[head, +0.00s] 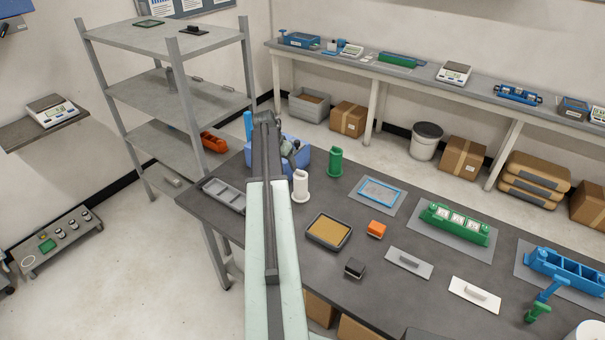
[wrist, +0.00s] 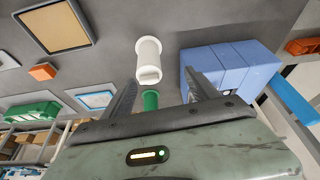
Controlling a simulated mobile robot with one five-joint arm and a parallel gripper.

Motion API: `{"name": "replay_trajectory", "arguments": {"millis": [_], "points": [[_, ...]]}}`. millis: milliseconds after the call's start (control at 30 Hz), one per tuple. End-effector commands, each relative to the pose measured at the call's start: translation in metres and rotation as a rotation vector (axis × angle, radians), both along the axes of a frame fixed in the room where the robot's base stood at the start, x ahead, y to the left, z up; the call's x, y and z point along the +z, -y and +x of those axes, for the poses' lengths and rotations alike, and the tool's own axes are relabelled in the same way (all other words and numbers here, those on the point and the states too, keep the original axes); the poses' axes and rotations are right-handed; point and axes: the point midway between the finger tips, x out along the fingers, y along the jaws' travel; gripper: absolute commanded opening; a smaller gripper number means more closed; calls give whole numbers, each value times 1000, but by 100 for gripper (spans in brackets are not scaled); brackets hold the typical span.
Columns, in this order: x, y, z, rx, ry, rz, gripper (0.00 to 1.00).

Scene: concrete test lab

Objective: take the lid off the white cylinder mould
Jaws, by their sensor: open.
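The white cylinder mould (head: 300,188) stands upright on the dark table, just right of my arm in the head view. It has a wide base and a white top end; I cannot clearly make out the lid's edge. In the wrist view the white mould (wrist: 148,58) is just beyond my fingertips, between their lines and nearer the left finger. My gripper (wrist: 160,78) is open, with nothing between its fingers. In the head view my gripper (head: 291,150) is small and partly hidden by my arm, above and behind the mould.
A green cylinder mould (head: 335,162) stands behind the white one. A blue box (wrist: 232,68) is close to the right finger in the wrist view. A sand-filled tray (head: 328,231), an orange block (head: 376,229) and a grey tray (head: 224,195) lie around. A shelf rack (head: 180,95) stands left.

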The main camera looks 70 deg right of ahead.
Motion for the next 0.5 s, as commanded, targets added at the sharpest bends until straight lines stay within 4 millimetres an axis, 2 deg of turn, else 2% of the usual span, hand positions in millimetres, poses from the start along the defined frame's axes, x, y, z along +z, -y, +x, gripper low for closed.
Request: {"name": "replay_trajectory", "arguments": {"millis": [33,133,267,400,500], "points": [[2,16,-18,-41,4,-9,68],[2,27,-35,-77,7,-18,68],[-2,29,-37,-81,7,-19,68],[-20,35,-38,-80,7,-19,68],[-26,38,-40,-80,7,-19,68]]}}
